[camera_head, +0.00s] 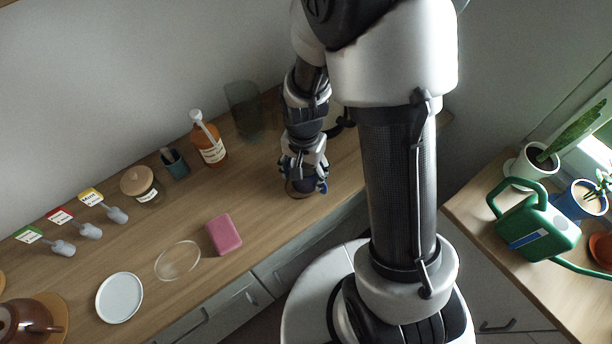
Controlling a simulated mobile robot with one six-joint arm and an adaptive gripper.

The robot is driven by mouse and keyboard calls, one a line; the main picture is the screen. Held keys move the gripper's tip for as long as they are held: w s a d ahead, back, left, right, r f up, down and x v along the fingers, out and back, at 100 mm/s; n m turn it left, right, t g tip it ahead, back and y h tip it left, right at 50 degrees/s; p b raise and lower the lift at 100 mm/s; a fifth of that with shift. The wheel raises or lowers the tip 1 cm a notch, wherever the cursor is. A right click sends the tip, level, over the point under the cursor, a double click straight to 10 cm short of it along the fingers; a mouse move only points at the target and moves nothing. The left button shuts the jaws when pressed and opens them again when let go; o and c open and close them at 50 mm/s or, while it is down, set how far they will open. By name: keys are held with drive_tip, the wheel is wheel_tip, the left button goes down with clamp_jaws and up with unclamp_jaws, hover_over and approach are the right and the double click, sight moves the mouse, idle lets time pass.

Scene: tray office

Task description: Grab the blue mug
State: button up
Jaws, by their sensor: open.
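My gripper (305,180) points down at the wooden counter, near its front edge, left of my thick arm link. Its fingers are open around or just above a small rounded, brownish thing (300,190), mostly hidden by the gripper. Bits of blue show on both sides there; I cannot tell whether they belong to the fingers or to a mug. No blue mug shows clearly elsewhere. A small dark teal cup (176,166) with things in it stands further left on the counter.
The wooden counter (265,205) holds an amber pump bottle (209,145), a dark clear container (243,112), a lidded jar (141,186), a pink block (224,235), a clear dish (178,261) and a white plate (119,298). A green watering can (535,228) stands right.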

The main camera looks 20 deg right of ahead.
drive_tip(key=shift+f, duration=0.65)
drive_tip(key=shift+c, duration=0.4)
drive_tip(key=c, duration=0.9)
drive_tip(key=shift+r, duration=0.15)
